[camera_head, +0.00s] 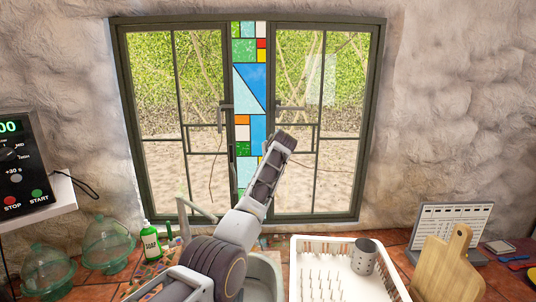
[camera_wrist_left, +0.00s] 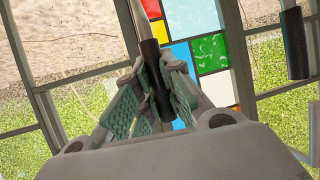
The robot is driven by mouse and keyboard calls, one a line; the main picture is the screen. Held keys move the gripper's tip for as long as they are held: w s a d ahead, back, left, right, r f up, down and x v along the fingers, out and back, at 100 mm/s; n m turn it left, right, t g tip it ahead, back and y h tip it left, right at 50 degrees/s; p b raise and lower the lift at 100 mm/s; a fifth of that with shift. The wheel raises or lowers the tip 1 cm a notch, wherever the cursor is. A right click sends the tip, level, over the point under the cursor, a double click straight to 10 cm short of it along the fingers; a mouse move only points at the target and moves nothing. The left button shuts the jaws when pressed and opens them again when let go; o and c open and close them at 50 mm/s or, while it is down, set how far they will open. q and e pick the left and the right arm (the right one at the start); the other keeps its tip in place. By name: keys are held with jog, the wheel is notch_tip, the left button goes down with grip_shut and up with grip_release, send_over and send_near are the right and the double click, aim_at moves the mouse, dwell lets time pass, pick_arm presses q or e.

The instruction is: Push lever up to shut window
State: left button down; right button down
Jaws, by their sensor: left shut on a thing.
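The window (camera_head: 117,110) has two dark-framed panes with a coloured mosaic strip (camera_head: 250,85) between them. In the left wrist view, which looks upside down, my left gripper (camera_wrist_left: 156,72) is shut on a dark lever handle (camera_wrist_left: 157,95), seemingly the right one. The other lever (camera_wrist_left: 294,42) is apart at the right. My arm hides the gripper's fingers in the head view. My right gripper is not in view.
A white dish rack (camera_head: 300,262) with a metal cup (camera_head: 364,256) stands below the window. A cutting board (camera_head: 449,265) is right of it. Green soap (camera_head: 150,241) and glass domes (camera_head: 108,243) stand left. A timer box (camera_head: 20,165) is at the left edge.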

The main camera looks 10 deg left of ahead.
pick_arm(q)
jog(key=c, duration=1.5)
grip_release()
jog(key=shift+d, duration=0.15)
jog(key=v, duration=1.2)
